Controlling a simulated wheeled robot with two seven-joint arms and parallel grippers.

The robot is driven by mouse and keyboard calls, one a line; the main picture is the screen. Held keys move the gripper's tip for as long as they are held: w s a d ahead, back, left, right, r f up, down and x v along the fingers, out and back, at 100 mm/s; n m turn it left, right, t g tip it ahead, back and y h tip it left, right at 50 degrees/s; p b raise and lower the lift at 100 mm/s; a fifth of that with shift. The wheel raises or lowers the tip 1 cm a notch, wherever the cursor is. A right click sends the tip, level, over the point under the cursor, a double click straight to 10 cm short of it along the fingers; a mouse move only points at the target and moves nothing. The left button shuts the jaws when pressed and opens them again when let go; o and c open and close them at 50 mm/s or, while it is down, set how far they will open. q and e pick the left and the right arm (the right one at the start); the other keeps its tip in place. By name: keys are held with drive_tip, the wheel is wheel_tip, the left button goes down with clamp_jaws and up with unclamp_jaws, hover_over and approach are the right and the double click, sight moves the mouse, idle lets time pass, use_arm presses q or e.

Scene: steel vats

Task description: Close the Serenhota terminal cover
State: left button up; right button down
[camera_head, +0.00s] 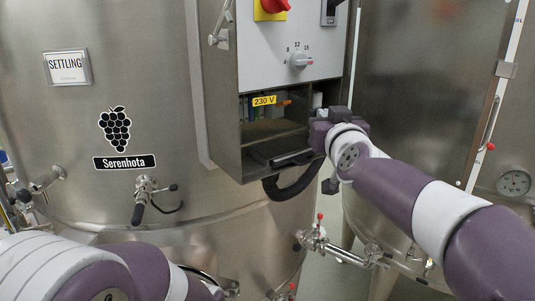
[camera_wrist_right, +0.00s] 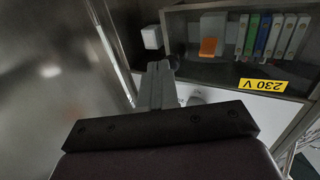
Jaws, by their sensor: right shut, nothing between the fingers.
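The Serenhota vat (camera_head: 150,120) carries a steel control box whose lower terminal compartment (camera_head: 262,130) is open, with a yellow 230 V label. Coloured terminals (camera_wrist_right: 265,35) show inside it in the right wrist view, where the label is upside down. A dark flap (camera_head: 278,150), which looks like the cover, lies low at the compartment's front; its hinge is unclear. My right gripper (camera_head: 318,128) is at the right side of the compartment. Its fingers (camera_wrist_right: 160,70) are shut and empty; I cannot tell whether they touch the box. My left gripper is out of view.
Above the compartment is a white panel (camera_head: 285,80) with a dial and red switch. A black hose (camera_head: 293,188) curves below the box. A valve pipe (camera_head: 340,254) sticks out lower right. Another vat (camera_head: 430,90) stands at right.

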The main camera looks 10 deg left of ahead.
drive_tip(key=shift+p+x, duration=0.55)
drive_tip(key=shift+x, duration=0.7)
drive_tip(key=shift+a+r, duration=0.1)
drive_tip(key=shift+r, duration=0.05)
